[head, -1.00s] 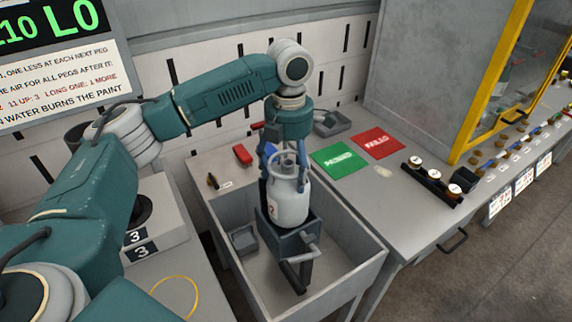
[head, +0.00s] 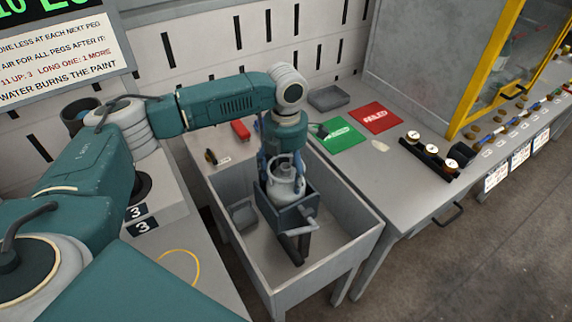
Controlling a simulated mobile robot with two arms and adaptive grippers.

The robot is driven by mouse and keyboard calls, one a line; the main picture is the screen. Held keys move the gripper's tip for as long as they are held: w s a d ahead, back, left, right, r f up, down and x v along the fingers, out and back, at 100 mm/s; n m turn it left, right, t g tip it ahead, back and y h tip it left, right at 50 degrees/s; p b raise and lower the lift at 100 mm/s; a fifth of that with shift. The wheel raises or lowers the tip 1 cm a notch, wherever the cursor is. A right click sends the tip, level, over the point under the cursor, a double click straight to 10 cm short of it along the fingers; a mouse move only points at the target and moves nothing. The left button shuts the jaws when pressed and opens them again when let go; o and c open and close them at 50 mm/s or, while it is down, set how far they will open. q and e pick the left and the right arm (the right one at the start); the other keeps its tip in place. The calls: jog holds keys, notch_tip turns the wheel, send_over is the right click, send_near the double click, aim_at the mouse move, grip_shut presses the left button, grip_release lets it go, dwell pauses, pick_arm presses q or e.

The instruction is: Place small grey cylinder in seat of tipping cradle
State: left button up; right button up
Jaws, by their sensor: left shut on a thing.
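The small grey cylinder (head: 286,185), a gas bottle with a collar on top, stands upright at the tipping cradle (head: 292,220). Its lower part is hidden behind the cradle's dark front wall, so I cannot tell whether it rests on the seat. My left gripper (head: 281,163) points down from above and is shut on the cylinder at its top. The cradle stands inside a grey open trough and has a lever handle on its right front. My right gripper is not in view.
The grey trough (head: 340,245) has raised walls around the cradle. A small grey box (head: 242,214) lies inside it at the left. Green (head: 342,134) and red (head: 381,117) mats and a dark rack (head: 430,158) of round pieces lie on the bench to the right.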

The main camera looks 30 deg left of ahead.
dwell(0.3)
pick_arm(q)
jog(key=o, duration=1.9)
jog(key=shift+s, duration=0.1)
jog(key=shift+o, duration=0.2)
notch_tip(320, 180, up, 12)
jog(key=shift+b, duration=0.45)
jog(key=shift+d, duration=0.1)
